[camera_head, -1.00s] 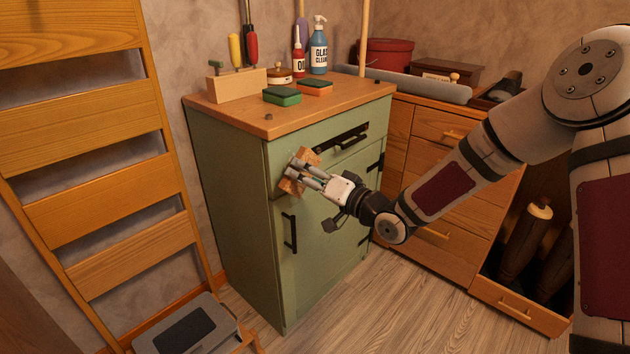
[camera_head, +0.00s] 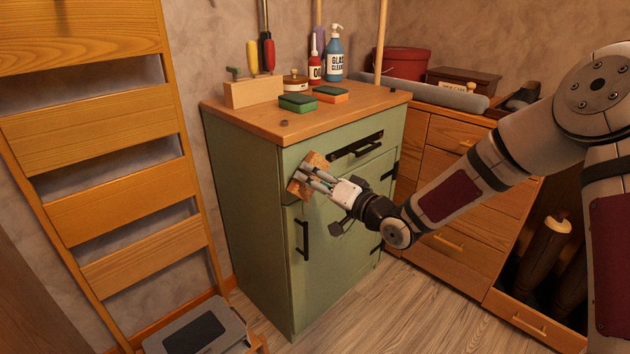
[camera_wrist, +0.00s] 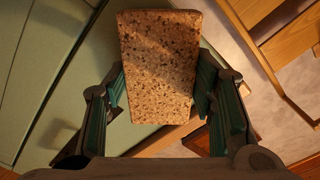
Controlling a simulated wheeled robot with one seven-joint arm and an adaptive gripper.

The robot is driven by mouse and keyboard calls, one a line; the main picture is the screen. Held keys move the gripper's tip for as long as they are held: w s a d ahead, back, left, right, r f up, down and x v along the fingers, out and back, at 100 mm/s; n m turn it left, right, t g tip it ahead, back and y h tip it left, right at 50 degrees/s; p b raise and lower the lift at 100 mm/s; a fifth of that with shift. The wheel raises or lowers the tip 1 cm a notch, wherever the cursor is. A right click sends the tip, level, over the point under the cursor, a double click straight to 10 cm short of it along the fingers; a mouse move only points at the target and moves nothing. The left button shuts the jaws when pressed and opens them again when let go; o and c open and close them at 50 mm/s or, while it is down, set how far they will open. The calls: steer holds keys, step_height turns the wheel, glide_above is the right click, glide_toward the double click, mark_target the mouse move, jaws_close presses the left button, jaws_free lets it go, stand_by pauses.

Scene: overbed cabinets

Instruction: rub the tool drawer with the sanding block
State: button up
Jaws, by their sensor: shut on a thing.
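The tool drawer (camera_head: 392,127) appears to be the top drawer of the green cabinet, with a black bar handle (camera_head: 356,145); it looks closed. My gripper (camera_head: 312,176) is at the left part of this drawer front, left of the handle. It is shut on the sanding block (camera_head: 317,159), a speckled brown block held tilted. In the wrist view the block (camera_wrist: 160,65) sits between my two fingers, with green cabinet surface to its left. The block is at or very close to the drawer front; I cannot tell if it touches.
A green cabinet door (camera_head: 340,240) with a black handle is below. On the wooden top (camera_head: 265,122) are two sponges (camera_head: 297,102), a tool holder (camera_head: 253,92) and bottles. A wooden ladder (camera_head: 100,130) stands left; wooden drawers (camera_head: 440,170) are at right.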

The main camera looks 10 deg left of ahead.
steer(key=shift+x, duration=0.95)
steer(key=shift+w+d+p, duration=0.3)
steer(key=shift+w+d, duration=0.85)
steer(key=shift+w, duration=0.1)
steer(key=shift+w+d, duration=0.25)
steer(key=shift+d, duration=0.05)
steer(key=shift+s+a+f, duration=0.15)
steer(key=shift+s+a, duration=0.3)
steer(key=shift+s, duration=0.25)
steer(key=shift+s+a, duration=0.8)
steer(key=shift+s, duration=0.15)
steer(key=shift+p+v, duration=0.45)
steer(key=shift+v, duration=2.55)
